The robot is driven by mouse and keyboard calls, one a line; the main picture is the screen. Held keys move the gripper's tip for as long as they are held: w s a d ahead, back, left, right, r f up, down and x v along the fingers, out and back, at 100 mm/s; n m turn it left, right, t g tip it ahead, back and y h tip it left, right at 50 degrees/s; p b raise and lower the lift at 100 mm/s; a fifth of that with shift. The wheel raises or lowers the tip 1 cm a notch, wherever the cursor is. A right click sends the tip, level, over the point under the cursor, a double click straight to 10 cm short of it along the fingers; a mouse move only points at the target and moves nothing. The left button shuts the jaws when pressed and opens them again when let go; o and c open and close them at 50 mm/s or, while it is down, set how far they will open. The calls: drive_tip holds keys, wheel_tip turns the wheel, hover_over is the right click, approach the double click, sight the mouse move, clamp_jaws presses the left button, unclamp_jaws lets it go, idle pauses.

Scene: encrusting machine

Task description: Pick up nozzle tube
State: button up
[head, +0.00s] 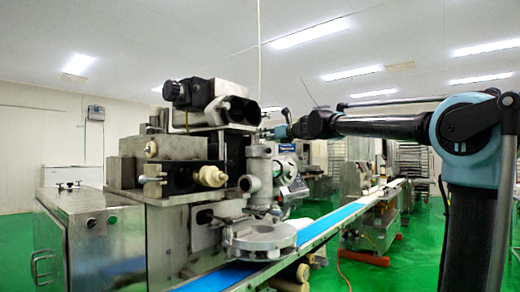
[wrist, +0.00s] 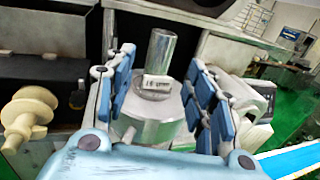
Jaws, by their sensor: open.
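The nozzle tube appears to be the upright shiny metal cylinder (wrist: 161,50) in the wrist view, rising from a wider round metal body (wrist: 150,128) with a small pale label. My gripper (wrist: 161,68) is open, with blue-padded fingers on the left and right of the cylinder. I see a gap on both sides; how deep the cylinder sits between the fingers is hard to judge. In the head view my gripper (head: 283,124) is small and partly lost against the machine, beside the top of a grey metal column (head: 262,165) that may be the same part.
The encrusting machine (head: 185,165) stands left of centre, with a cream knob (wrist: 30,112) at left in the wrist view. A round metal plate (head: 262,235) sits low by the blue conveyor belt (head: 330,220). Open green floor (head: 412,255) lies at right.

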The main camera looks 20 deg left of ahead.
drive_tip(key=shift+x, duration=3.3)
drive_tip(key=shift+r, duration=0.15)
drive_tip(key=shift+c, duration=0.2)
clamp_jaws()
